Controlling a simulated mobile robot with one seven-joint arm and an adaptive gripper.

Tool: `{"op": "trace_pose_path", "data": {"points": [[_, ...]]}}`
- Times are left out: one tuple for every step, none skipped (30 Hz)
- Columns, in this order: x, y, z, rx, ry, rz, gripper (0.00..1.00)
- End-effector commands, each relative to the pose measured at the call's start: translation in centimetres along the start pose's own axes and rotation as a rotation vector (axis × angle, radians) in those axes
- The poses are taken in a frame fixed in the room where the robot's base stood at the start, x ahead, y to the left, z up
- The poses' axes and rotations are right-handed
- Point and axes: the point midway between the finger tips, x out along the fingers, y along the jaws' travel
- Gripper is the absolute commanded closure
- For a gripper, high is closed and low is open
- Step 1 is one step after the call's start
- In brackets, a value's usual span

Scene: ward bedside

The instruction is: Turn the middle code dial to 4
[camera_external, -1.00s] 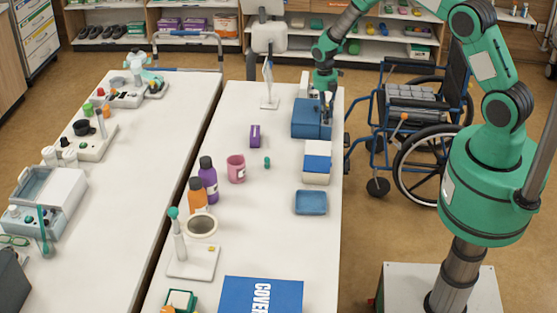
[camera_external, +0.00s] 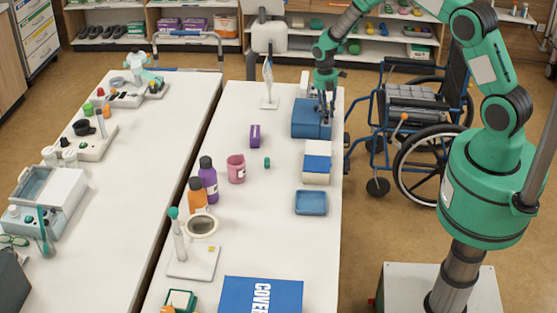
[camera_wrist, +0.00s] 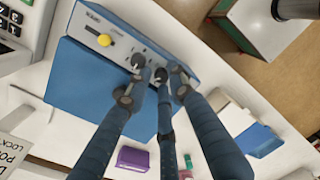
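The blue case (camera_external: 308,118) stands at the far right of the near table. My gripper (camera_external: 326,115) is over the right part of the case. In the wrist view the dark fingertips of my gripper (camera_wrist: 158,77) are close together at the strip, right of the yellow knob. They cover the small dark dials, so I cannot tell which one they touch or any dial's number.
A blue-and-white box (camera_external: 317,163) and a blue tray (camera_external: 311,203) stand in front of the case. A purple box (camera_external: 255,135) and a small green item (camera_external: 267,162) are to its left. A wheelchair (camera_external: 425,120) stands right of the table.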

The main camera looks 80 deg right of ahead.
Motion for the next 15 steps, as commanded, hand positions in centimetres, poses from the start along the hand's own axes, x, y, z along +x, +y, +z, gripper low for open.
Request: {"op": "trace_pose_path", "data": {"points": [[0.04, -0.03, -0.01, -0.001, 0.000, -0.001, 0.77], [0.04, -0.04, -0.02, -0.002, 0.000, -0.001, 0.77], [0.05, -0.04, -0.04, -0.005, 0.000, -0.001, 0.77], [0.05, -0.05, -0.05, -0.008, 0.000, -0.001, 0.77], [0.04, -0.05, -0.05, -0.012, 0.000, -0.001, 0.77], [0.03, -0.06, -0.06, -0.020, -0.001, -0.001, 0.77], [0.03, -0.06, -0.07, -0.027, -0.001, -0.001, 0.77], [0.01, -0.06, -0.08, -0.035, -0.002, -0.001, 0.77], [-0.01, -0.06, -0.09, -0.049, -0.003, -0.001, 0.77], [-0.02, -0.06, -0.09, -0.062, -0.004, -0.001, 0.77], [-0.04, -0.05, -0.10, -0.075, -0.005, -0.001, 0.77], [-0.06, -0.04, -0.11, -0.096, -0.006, -0.001, 0.77], [-0.08, -0.04, -0.12, -0.113, -0.008, -0.001, 0.77], [-0.09, -0.04, -0.13, -0.133, -0.009, -0.001, 0.77], [-0.10, -0.04, -0.15, -0.160, -0.011, -0.001, 0.77]]}}
